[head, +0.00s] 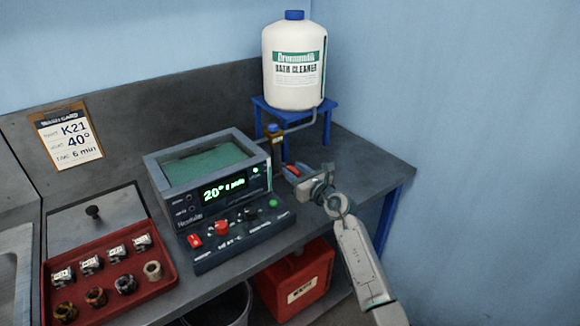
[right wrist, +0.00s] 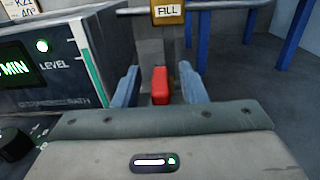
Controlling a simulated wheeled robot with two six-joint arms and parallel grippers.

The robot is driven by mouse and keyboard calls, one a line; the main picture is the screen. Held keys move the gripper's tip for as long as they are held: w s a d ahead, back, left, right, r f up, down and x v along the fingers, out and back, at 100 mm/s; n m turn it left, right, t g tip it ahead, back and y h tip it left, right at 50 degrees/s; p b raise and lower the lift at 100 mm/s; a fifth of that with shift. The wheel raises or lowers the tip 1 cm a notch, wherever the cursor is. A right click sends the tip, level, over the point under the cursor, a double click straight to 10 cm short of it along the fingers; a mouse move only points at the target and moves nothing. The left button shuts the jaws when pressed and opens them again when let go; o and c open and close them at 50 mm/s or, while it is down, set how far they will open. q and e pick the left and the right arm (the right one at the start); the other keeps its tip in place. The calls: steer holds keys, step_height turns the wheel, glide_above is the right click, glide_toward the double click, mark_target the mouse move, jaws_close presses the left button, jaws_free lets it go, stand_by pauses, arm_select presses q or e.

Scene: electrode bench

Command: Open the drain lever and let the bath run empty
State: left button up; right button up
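The bath (head: 178,207) is a grey unit with greenish liquid (head: 205,163) showing in its open top and a green display reading 20°. A red lever handle (head: 292,170) sticks out at its right side; it also shows in the right wrist view (right wrist: 160,86). My right gripper (head: 303,177) is at this handle. In the right wrist view its two bluish fingers (right wrist: 159,88) stand on either side of the red handle with a gap on each side. The lever's lower part is hidden behind the gripper body. My left gripper is not in view.
A yellow FILL valve (head: 273,131) sits just above the red handle, on a pipe from the bath cleaner bottle (head: 294,65) on its blue stand (head: 325,105). A red tray (head: 150,285) with several small parts lies at left. The bench right of the gripper is clear.

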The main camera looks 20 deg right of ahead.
steer(key=shift+x, duration=1.2)
jaws_close()
